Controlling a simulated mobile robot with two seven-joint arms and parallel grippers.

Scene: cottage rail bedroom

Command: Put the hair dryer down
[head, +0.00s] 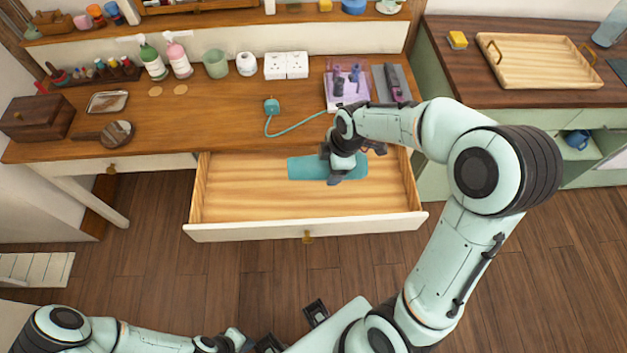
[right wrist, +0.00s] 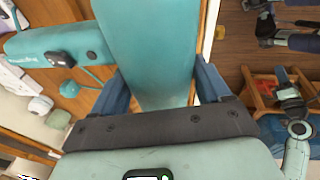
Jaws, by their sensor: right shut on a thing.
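The teal hair dryer (head: 305,168) is in my right gripper (head: 340,170), over the open wooden drawer (head: 245,207). In the head view the gripper and wrist hide its middle; I cannot tell whether it touches the drawer floor. In the right wrist view the hair dryer (right wrist: 150,45) passes between the two blue fingers, with its switch part stretching left. Its teal cord (head: 295,129) runs to a plug (head: 271,105) on the dresser top. My left gripper (head: 293,328) is empty near the bottom edge, its fingers apart.
The dresser top (head: 200,125) above the drawer holds bottles, cups, a white socket box (head: 286,65) and a clear organizer (head: 346,85). A wooden box (head: 38,117) and a round brush (head: 117,134) are at left. A tray (head: 535,62) lies on the right counter. The drawer's left part is bare.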

